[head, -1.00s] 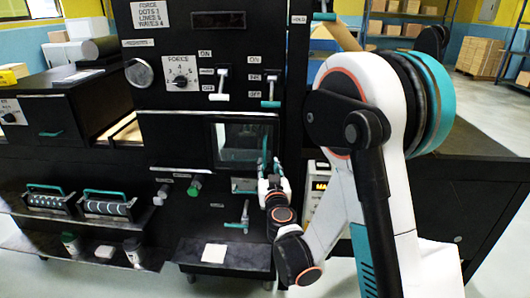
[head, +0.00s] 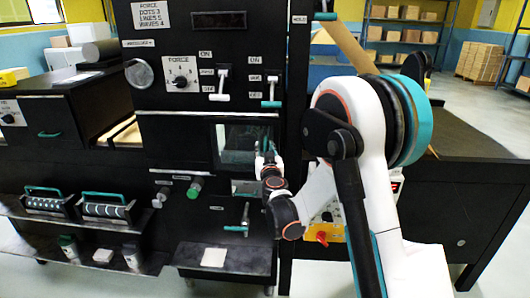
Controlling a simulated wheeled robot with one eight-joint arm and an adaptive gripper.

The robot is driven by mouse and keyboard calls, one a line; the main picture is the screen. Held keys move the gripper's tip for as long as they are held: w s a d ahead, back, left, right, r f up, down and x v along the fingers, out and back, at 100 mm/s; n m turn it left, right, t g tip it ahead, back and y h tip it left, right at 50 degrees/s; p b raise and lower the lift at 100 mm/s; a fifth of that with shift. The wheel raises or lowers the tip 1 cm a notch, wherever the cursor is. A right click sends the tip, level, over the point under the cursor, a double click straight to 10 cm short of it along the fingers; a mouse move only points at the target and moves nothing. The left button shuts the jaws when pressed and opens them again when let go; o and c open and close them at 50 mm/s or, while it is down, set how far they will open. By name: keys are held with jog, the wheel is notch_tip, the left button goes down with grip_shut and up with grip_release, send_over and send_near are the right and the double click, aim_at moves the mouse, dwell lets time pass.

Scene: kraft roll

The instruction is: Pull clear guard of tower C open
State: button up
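Tower C's clear guard (head: 238,143) appears to be the see-through panel in a dark frame at the middle of the black machine, though no letter is readable. The panel looks partly swung out, with a pale strip showing by its left side. A thin teal upright handle (head: 263,146) is at its right edge. My gripper (head: 264,157) is at this handle and overlaps it in the picture. The fingers are too small to tell whether they are shut on the handle.
Levers (head: 221,84) and a force knob (head: 180,82) are above the guard. A green knob (head: 195,187) and a teal-handled lever (head: 243,222) are below. Patterned rollers (head: 105,210) lie on the left shelf.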

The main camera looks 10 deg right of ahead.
grip_shut()
jog(key=shift+a, duration=0.1)
jog(key=w+a, duration=0.4)
jog(key=a, duration=0.8)
jog(key=w+a, duration=0.4)
jog(key=a, duration=0.9)
